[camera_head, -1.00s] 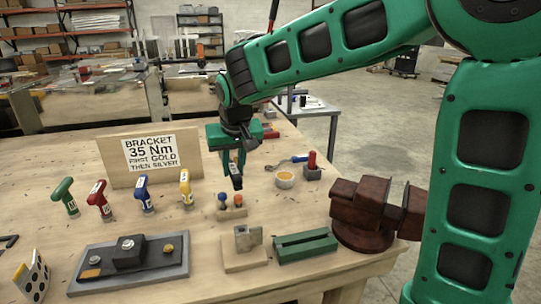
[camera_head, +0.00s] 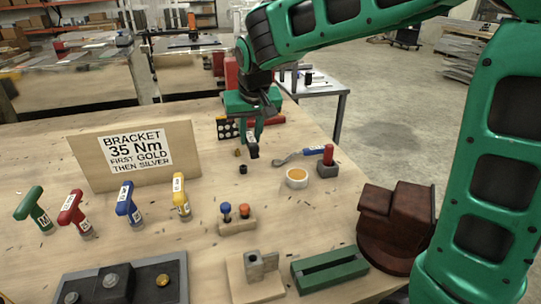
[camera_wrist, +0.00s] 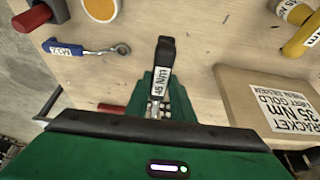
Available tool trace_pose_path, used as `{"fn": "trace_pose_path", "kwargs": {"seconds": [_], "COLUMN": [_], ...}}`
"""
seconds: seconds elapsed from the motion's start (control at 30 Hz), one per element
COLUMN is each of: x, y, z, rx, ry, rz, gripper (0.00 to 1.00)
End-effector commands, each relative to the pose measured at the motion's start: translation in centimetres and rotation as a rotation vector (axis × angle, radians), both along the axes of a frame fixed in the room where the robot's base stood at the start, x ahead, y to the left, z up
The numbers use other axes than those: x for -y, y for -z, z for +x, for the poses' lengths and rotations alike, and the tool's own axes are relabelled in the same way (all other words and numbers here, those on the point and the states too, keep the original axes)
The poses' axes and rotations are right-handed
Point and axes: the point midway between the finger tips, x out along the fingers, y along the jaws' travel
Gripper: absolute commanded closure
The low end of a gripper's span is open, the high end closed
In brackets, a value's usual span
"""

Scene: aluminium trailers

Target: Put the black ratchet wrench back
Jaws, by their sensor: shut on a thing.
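My gripper (camera_head: 252,135) is above the back part of the wooden table. It is shut on a black tool (camera_wrist: 165,52) that points down and bears a white label reading about 45 Nm; I take it for the black ratchet wrench. Its lower end shows in the head view (camera_head: 252,152). In the wrist view the fingers (camera_wrist: 160,98) close around its labelled part. I cannot tell its far end, or whether it touches the table. A blue-handled ratchet wrench (camera_head: 298,155) lies to the right; it also shows in the wrist view (camera_wrist: 85,49).
An orange-filled cup (camera_head: 297,178) and a red-topped block (camera_head: 327,164) stand right. The sign board (camera_head: 133,156) stands left, behind several T-handled tools (camera_head: 128,207). A brown vise (camera_head: 396,226) is front right.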

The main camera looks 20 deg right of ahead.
Motion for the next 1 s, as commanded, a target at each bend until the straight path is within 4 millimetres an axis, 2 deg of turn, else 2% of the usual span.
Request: {"fn": "trace_pose_path", "kwargs": {"seconds": [0.27,0.73,1.0], "x": [0.9,8.0,9.9], "y": [0.5,5.6,7.0], "z": [0.5,5.2,6.5], "rx": [0.000,-0.001,0.001], "ry": [0.004,0.005,0.003], "rz": [0.000,0.000,0.000], "gripper": [1.00,1.00,1.00]}}
